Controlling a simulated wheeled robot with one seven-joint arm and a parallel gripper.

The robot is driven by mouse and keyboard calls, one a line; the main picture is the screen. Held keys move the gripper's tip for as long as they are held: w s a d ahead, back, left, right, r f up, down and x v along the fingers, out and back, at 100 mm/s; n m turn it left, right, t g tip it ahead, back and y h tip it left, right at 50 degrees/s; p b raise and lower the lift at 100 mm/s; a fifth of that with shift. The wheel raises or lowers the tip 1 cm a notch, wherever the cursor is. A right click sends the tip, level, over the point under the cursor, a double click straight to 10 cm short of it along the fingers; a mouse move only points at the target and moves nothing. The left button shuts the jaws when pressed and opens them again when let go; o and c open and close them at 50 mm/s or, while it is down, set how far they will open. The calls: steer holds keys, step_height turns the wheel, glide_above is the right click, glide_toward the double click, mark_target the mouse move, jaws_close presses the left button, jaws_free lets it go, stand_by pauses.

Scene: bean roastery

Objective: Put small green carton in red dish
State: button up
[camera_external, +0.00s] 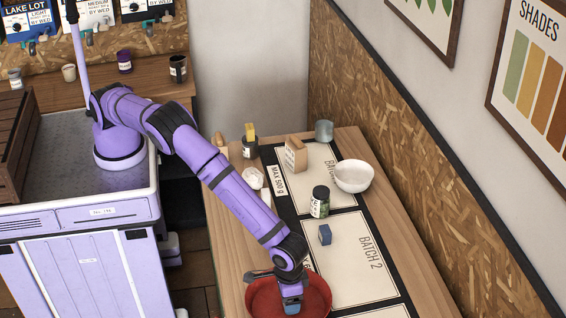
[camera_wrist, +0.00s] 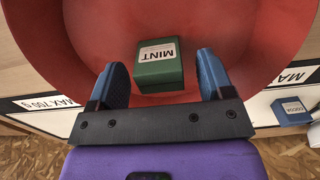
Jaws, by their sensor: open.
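The small green carton (camera_wrist: 158,72), labelled MINT, shows in the wrist view inside the red dish (camera_wrist: 60,30). It appears to rest on the dish's floor. My gripper (camera_wrist: 160,66) is open, with a blue finger on each side of the carton and a visible gap at both sides. In the external view my gripper (camera_external: 291,299) points down into the red dish (camera_external: 320,293) at the front of the table. The green carton is hidden there behind my gripper and arm.
A small blue box (camera_external: 325,235) lies on the BATCH 2 sheet; it also shows in the wrist view (camera_wrist: 292,110). A dark green-labelled jar (camera_external: 320,202), white bowl (camera_external: 353,176), brown bag (camera_external: 296,154) and grey cup (camera_external: 324,130) stand farther back. The right of BATCH 2 is clear.

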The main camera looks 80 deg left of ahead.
steer(key=shift+r, duration=0.1)
stand_by(0.3)
steer(key=shift+r, duration=3.4)
